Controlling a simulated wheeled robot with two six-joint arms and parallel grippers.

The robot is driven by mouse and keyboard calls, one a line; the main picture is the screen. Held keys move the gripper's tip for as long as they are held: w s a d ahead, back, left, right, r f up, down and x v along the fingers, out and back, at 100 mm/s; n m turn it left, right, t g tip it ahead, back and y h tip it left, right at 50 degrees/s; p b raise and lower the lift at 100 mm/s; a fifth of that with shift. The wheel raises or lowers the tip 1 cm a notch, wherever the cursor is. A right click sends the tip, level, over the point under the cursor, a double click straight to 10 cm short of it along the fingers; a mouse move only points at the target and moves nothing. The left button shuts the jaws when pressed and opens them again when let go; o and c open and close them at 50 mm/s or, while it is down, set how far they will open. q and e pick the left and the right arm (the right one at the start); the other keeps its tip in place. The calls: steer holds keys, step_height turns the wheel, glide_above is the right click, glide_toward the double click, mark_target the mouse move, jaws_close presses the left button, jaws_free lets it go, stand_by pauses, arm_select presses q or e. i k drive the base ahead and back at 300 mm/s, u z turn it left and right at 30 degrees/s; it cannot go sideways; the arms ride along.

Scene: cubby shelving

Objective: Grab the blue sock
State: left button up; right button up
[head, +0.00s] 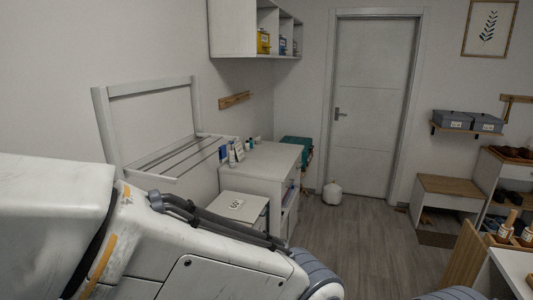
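I cannot make out a blue sock anywhere in the head view. My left arm (190,240) fills the lower left and hides much of the floor and the furniture front there. Neither gripper shows; the fingers are outside the picture or hidden. A small blue item stands by the bottles on the white cabinet, but it looks like a box or bottle.
A white jug (332,192) sits near the closed door (369,105). A bench (448,193) and shoe shelf (485,178) stand right. The middle floor is clear.

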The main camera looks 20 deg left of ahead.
mark_target(222, 154)
steer(key=i, duration=3.45)
steer(key=u, duration=3.55)
